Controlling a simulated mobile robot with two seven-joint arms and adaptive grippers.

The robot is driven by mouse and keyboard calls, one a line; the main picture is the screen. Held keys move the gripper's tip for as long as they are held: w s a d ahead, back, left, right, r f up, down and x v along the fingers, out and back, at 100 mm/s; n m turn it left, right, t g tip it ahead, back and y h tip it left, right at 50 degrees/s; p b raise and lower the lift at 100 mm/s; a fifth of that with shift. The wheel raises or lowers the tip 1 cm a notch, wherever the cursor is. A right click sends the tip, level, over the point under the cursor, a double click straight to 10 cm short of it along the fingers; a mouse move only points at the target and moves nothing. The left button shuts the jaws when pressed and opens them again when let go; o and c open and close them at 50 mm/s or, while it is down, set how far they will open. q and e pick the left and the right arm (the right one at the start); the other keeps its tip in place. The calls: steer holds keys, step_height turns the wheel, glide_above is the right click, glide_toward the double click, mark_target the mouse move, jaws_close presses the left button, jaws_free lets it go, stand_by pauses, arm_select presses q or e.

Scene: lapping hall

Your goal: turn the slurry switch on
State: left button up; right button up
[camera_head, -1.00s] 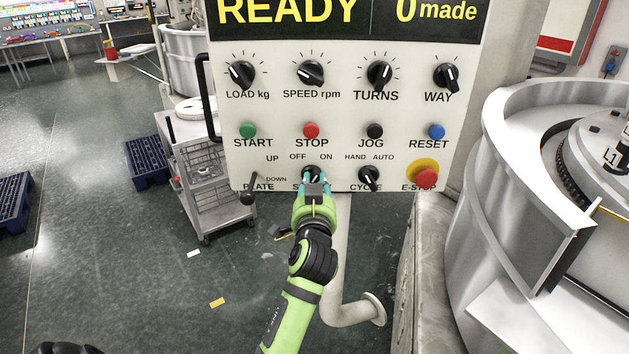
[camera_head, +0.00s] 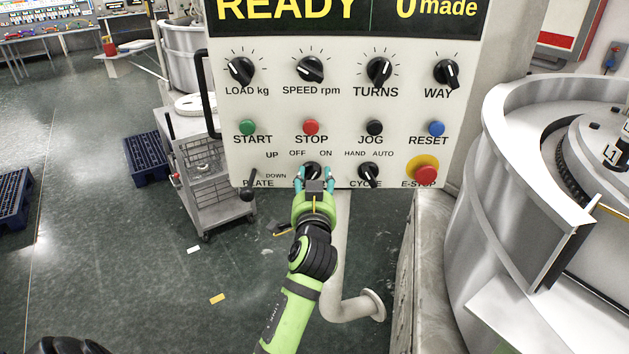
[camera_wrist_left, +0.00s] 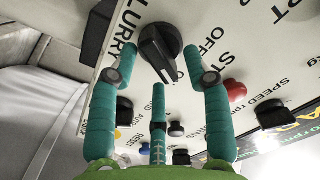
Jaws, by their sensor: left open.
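The slurry switch (camera_head: 313,171) is a black rotary knob low on the white control panel, below the OFF and ON marks. Its name label is mostly hidden by my gripper in the head view. In the left wrist view the black knob (camera_wrist_left: 158,50) shows close up, with SLURRY and OFF lettering beside it. I cannot tell surely which mark it points to. My left gripper (camera_head: 315,180) is open, its teal fingers on either side of the knob. In the wrist view the fingertips (camera_wrist_left: 161,62) flank it with gaps visible.
The cycle switch (camera_head: 369,174) is just right of my gripper, and the red E-stop (camera_head: 427,174) is further right. The plate lever (camera_head: 249,188) hangs at the left. The red stop button (camera_head: 311,127) is above. A large metal machine (camera_head: 480,200) stands at the right.

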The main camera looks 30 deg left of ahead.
arm_select(q)
steer(key=v, duration=0.7)
steer(key=shift+s, duration=0.2)
steer(key=shift+d, duration=0.1)
